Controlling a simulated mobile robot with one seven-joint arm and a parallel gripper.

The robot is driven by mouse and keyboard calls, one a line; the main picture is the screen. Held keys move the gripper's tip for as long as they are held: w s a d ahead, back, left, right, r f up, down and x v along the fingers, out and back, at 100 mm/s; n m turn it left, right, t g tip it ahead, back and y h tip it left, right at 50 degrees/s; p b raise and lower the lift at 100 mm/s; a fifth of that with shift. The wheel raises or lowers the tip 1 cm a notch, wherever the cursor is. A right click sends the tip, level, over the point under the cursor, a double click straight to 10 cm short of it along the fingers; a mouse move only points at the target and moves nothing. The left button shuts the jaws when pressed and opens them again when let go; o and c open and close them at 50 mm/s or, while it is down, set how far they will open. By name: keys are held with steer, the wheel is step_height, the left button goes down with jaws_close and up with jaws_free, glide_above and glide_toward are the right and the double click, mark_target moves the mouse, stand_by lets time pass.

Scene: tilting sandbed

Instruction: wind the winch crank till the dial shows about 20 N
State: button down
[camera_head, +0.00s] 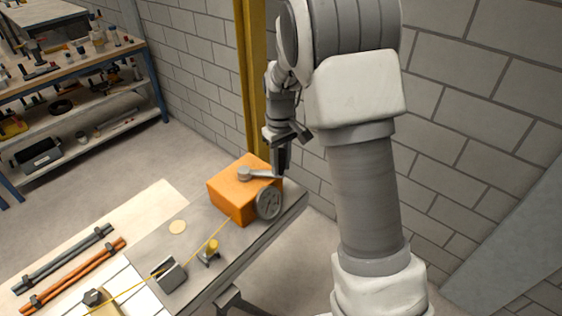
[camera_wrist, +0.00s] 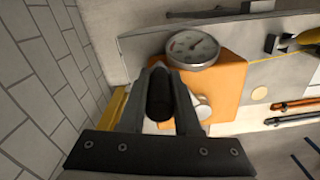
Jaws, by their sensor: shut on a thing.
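The winch is an orange box (camera_head: 232,195) on the right end of the grey table. Its grey crank arm (camera_head: 262,174) lies across the top, from a round hub toward the right. My gripper (camera_head: 281,172) points down at the crank's outer end. In the wrist view my gripper (camera_wrist: 160,98) is shut on the black crank handle (camera_wrist: 160,95), which stands between the two fingers. The round dial (camera_head: 269,202) is on the box's front side; it also shows in the wrist view (camera_wrist: 192,49). Its needle is too small to read surely. A yellow cord (camera_head: 212,238) runs from the box.
A yellow-topped post (camera_head: 210,252) and a dark grey block (camera_head: 169,274) stand along the cord. Orange rods (camera_head: 75,275) and dark rods (camera_head: 65,258) lie at the left. A yellow column (camera_head: 251,70) and block wall rise behind the winch. A cluttered workbench (camera_head: 75,75) stands back left.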

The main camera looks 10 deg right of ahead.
steer(key=shift+s+a+m, duration=0.25)
steer(key=shift+s+m, duration=0.25)
steer(key=shift+m, duration=0.1)
steer(key=shift+s+a+m, duration=0.25)
steer(key=shift+s+m, duration=0.25)
steer(key=shift+m, duration=0.1)
steer(key=shift+s+a+b, duration=0.3)
steer(key=shift+s+a, duration=0.2)
steer(key=shift+s, duration=0.1)
steer(key=c, duration=0.6)
jaws_free()
steer(key=shift+c, duration=0.2)
steer(key=shift+r, duration=0.1)
step_height(320, 180, up, 17)
steer(key=shift+r+p, duration=0.15)
steer(key=shift+p, duration=0.15)
